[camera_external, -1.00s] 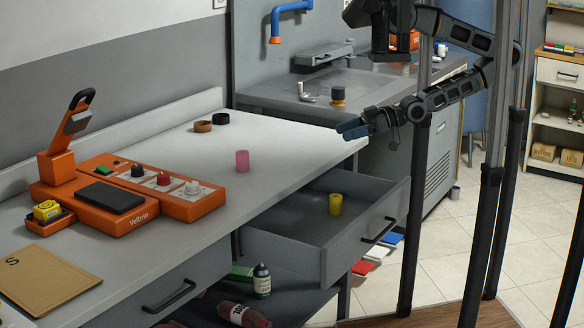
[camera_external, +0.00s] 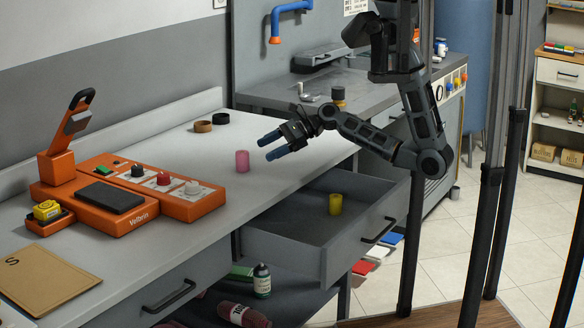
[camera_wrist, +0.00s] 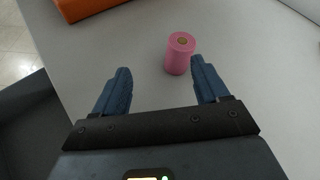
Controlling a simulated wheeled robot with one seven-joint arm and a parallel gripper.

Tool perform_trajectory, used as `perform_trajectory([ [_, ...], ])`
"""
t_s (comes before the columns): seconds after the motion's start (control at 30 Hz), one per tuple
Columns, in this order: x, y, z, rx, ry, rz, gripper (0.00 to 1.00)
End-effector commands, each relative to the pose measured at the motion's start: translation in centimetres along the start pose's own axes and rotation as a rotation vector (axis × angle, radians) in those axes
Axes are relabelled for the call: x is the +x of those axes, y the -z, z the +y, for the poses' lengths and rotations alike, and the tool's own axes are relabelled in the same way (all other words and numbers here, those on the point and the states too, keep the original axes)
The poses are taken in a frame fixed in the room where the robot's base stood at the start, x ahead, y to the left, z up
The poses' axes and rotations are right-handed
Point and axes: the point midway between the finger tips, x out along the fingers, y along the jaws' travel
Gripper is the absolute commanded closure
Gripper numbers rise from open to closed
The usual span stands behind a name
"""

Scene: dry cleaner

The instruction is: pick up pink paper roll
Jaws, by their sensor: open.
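The pink paper roll (camera_external: 242,161) stands upright on the grey counter (camera_external: 215,145), to the right of the orange machine. In the wrist view the pink paper roll (camera_wrist: 180,54) stands beyond my fingertips, in front of the right finger and right of the middle between the fingers. My gripper (camera_external: 268,145) is open and empty, to the right of the roll and apart from it. In the wrist view the two blue fingers of my gripper (camera_wrist: 160,72) are spread wide. Nothing hides the roll.
An orange machine (camera_external: 145,222) with knobs sits left of the roll. A brown ring (camera_external: 203,126) and a black ring (camera_external: 221,118) lie behind it. Below the counter's edge, an open drawer (camera_external: 290,228) holds a yellow roll (camera_external: 335,204).

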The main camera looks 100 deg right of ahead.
Motion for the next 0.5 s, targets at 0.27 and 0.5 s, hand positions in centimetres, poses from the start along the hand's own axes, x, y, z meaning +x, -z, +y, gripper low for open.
perform_trajectory([
  [0.27, 2.6, 0.1, -3.2, 0.238, -0.029, -0.026, 0.26],
  [0.5, 4.8, -0.1, -3.2, 0.25, -0.032, -0.027, 0.26],
])
